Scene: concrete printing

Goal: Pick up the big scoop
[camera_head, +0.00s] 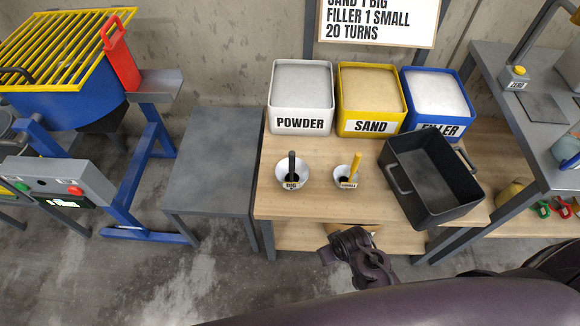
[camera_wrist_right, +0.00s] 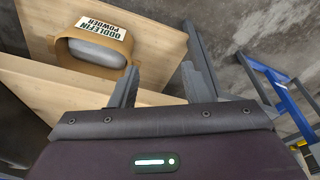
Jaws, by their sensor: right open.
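The big scoop (camera_head: 292,162) has a black handle standing up out of a white round holder (camera_head: 281,176) labelled BIG, on the wooden table. A small scoop (camera_head: 355,167) with a yellow handle stands in a similar holder to its right. My right gripper (camera_head: 332,250) is in front of the table's front edge, below and to the right of the big scoop and apart from it. In the right wrist view my gripper (camera_wrist_right: 160,88) is open, with nothing between its fingers. The big scoop is not in that view. My left gripper is not in view.
White POWDER (camera_head: 301,96), yellow SAND (camera_head: 371,98) and blue FILLER bins (camera_head: 437,130) stand behind the scoops. A black tub (camera_head: 405,183) sits to the right. A tan powder tub (camera_wrist_right: 122,47) is on wood in the wrist view. A bare grey table (camera_head: 217,150) adjoins left.

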